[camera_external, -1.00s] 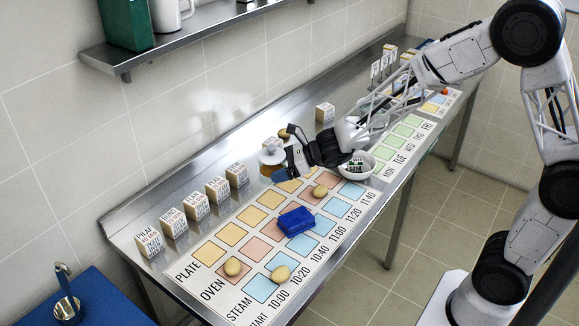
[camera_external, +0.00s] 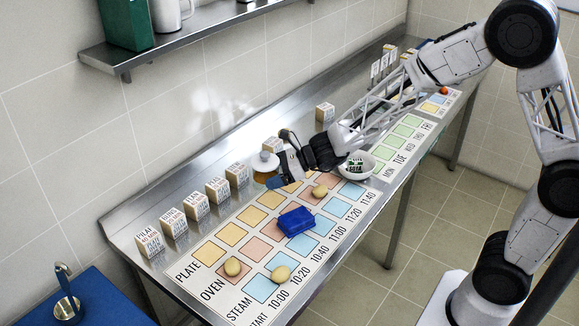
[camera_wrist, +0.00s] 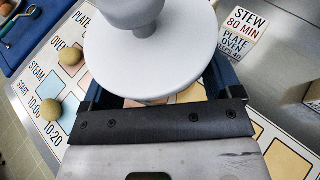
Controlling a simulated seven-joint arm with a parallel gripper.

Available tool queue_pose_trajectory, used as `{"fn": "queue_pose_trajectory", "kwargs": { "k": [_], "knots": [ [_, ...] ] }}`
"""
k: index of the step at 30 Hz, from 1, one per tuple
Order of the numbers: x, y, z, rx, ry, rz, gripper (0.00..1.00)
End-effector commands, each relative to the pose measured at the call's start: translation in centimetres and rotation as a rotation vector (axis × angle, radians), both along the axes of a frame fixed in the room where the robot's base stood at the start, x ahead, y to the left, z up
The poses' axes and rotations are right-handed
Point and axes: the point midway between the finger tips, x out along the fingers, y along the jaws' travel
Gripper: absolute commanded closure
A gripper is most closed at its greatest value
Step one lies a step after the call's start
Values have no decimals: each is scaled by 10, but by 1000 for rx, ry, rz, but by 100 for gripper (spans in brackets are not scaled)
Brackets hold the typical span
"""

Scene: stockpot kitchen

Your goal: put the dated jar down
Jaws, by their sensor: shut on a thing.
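The dated jar has a white round lid and an amber body (camera_external: 264,178). In the wrist view its pale lid with a knob (camera_wrist: 145,48) fills the upper middle and hides most of the body. My gripper (camera_external: 279,172) is shut on the jar, with a blue finger on each side of it in the wrist view. The jar is near the back edge of the printed board (camera_external: 208,270), beside the yellow squares. I cannot tell whether its base touches the surface. No date on the jar is readable.
Several labelled boxes (camera_external: 195,206) line the back of the steel counter. A blue block (camera_external: 297,221) and several potato-like lumps (camera_external: 281,273) lie on the board. A white bowl (camera_external: 356,165) stands right of my gripper. A shelf (camera_external: 190,30) hangs above.

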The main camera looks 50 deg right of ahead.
Motion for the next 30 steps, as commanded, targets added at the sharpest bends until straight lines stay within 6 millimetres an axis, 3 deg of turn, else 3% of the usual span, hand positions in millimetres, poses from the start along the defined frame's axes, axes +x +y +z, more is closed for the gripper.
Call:
{"fn": "queue_pose_trajectory", "kwargs": {
  "k": [10,21,30],
  "knots": [
    [-9,87,-12,-1,-8,231,54],
    [-38,185,-30,-1,-5,509,54],
    [-60,233,-40,0,3,661,54]
  ]
}}
